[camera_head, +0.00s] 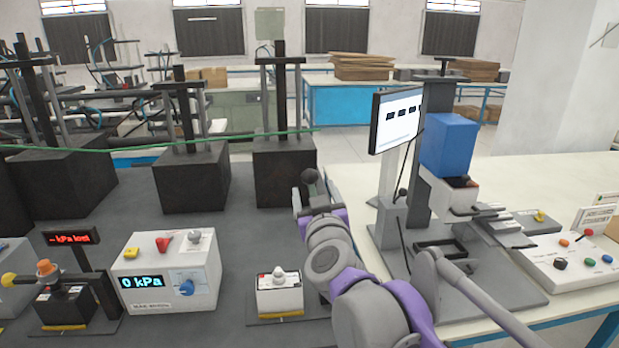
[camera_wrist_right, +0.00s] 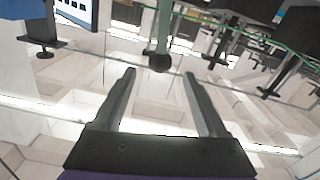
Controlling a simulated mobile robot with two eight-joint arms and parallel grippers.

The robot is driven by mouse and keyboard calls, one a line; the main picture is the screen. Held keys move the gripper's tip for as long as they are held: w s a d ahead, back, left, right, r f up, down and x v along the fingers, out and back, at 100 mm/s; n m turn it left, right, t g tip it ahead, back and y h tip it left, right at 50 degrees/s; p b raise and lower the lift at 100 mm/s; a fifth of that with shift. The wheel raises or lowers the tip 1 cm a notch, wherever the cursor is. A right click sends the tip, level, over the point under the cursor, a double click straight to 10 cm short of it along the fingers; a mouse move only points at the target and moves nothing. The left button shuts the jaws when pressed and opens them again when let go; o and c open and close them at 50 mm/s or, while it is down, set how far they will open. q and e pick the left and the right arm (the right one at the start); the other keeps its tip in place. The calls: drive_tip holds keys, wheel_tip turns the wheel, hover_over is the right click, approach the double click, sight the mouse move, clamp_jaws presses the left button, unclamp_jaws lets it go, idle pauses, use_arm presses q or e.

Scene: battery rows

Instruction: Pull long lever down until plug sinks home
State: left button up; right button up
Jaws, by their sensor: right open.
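A ball-ended lever (camera_head: 310,176) shows just above my right gripper (camera_head: 316,203) in the head view. I cannot tell how far beyond the fingertips the knob is. The press stand to the right carries a blue block (camera_head: 448,145) on a grey column (camera_head: 417,190), above a dark rectangular socket (camera_head: 440,246). The plug is not clearly distinguishable. My left gripper is out of view.
A monitor (camera_head: 396,120) stands beside the press. A white button panel (camera_head: 575,262) lies to the right. A white kPa box (camera_head: 167,275) and a small white block (camera_head: 280,297) sit on the grey mat. Black fixtures (camera_head: 284,170) with a green line stand behind.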

sight(311, 181)
drive_tip(key=w, duration=0.5)
drive_tip(key=w+a, duration=0.1)
drive_tip(key=w, duration=0.2)
drive_tip(key=shift+p, duration=0.4)
clamp_jaws()
idle(0.9)
